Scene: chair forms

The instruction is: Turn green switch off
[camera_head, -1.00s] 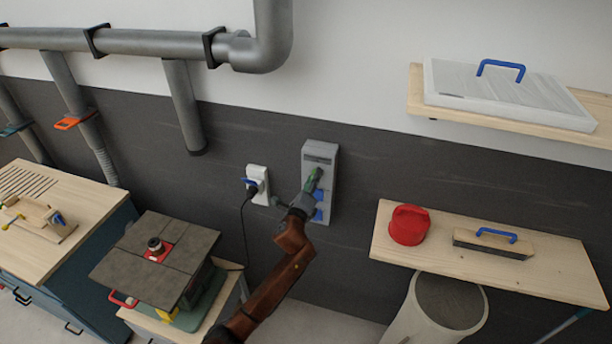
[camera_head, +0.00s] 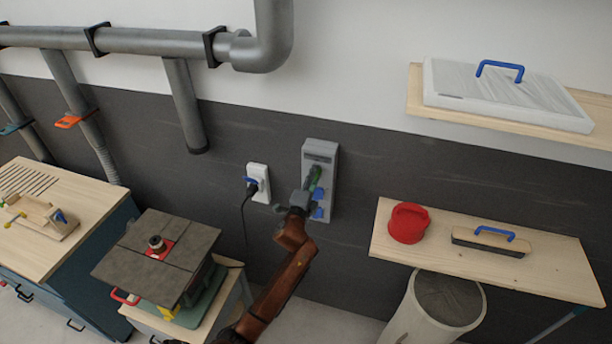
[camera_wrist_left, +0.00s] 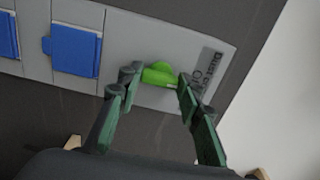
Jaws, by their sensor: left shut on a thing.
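The green switch (camera_wrist_left: 159,74) is on a grey wall panel (camera_head: 322,152), near the panel's lettered end. In the left wrist view it sits between the two fingertips of my left gripper (camera_wrist_left: 156,84), which is shut on it. In the head view the left gripper (camera_head: 314,180) is at the panel's front, and its green fingers largely hide the switch. The exact setting of the switch cannot be read. My right gripper is not in view.
Blue covered sockets (camera_wrist_left: 75,50) sit on the same panel beside the switch. A white outlet with a blue plug (camera_head: 259,183) is left of the panel. A wooden shelf (camera_head: 385,246) with a red object (camera_head: 408,224) is to the right. A machine (camera_head: 160,262) stands lower left.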

